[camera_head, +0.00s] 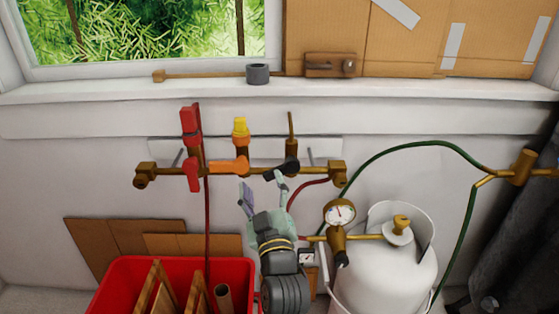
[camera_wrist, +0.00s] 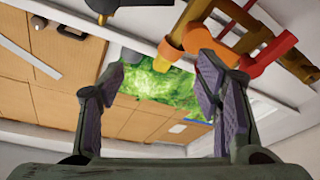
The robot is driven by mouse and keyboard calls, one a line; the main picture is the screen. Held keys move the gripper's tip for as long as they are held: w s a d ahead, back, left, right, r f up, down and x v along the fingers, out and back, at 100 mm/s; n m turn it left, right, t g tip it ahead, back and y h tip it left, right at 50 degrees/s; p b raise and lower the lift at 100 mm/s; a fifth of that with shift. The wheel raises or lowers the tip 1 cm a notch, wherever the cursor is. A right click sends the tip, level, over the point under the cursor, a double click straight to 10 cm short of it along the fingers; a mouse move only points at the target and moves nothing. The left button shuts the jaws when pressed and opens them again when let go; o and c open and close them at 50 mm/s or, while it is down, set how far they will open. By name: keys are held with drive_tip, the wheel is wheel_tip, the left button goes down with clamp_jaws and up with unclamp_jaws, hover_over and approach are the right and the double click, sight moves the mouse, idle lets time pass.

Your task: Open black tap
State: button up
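The black tap (camera_head: 284,171) is a dark lever on the right part of the brass manifold pipe on the wall. Its handle slants slightly, lower at the left end. In the wrist view part of the black tap (camera_wrist: 128,18) shows at the top edge, cut off by the frame. My gripper (camera_head: 262,189) is just below and left of the black tap, its right finger overlapping the handle's underside in the head view; I cannot tell if they touch. In the wrist view my gripper (camera_wrist: 158,72) is open, with nothing between its fingers.
An orange tap (camera_head: 230,166), red tap (camera_head: 192,174) and yellow-topped valve (camera_head: 240,128) sit left of the black tap. A red hose (camera_head: 309,189) and green hose (camera_head: 379,152) run rightward. A pressure gauge (camera_head: 340,213), white gas cylinder (camera_head: 385,275) and red crate (camera_head: 110,284) are below.

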drive_tip(key=shift+s+d+r+t+p, duration=0.15)
drive_tip(key=shift+s+d+t+p, duration=0.1)
drive_tip(key=shift+s, duration=0.2)
drive_tip(key=shift+s+d+r+t+p, duration=0.15)
drive_tip(key=shift+s+t+p, duration=0.1)
drive_tip(key=shift+s, duration=0.15)
drive_tip(key=shift+c, duration=1.3)
drive_tip(key=shift+d+f, duration=0.15)
drive_tip(key=shift+c, duration=0.7)
drive_tip(key=b, duration=0.2)
drive_tip(key=w+b, duration=0.1)
drive_tip(key=b, duration=0.2)
drive_tip(key=shift+w+a+f, duration=0.1)
drive_tip(key=shift+a+f, duration=0.05)
drive_tip(key=shift+a, duration=0.15)
drive_tip(key=c, duration=0.5)
drive_tip(key=b, duration=0.4)
drive_tip(key=shift+w, duration=0.35)
clamp_jaws()
drive_tip(key=shift+w+d+r+b, duration=0.1)
drive_tip(key=shift+r+b, duration=0.15)
drive_tip(key=shift+b, duration=1)
drive_tip(key=r+p+x, duration=0.1)
drive_tip(key=p+x, duration=0.2)
drive_tip(key=x, duration=0.4)
drive_tip(key=f, duration=0.1)
drive_tip(key=d+f, duration=0.2)
drive_tip(key=shift+w+f, duration=0.3)
drive_tip(key=shift+f, duration=0.1)
drive_tip(key=shift+f, duration=0.1)
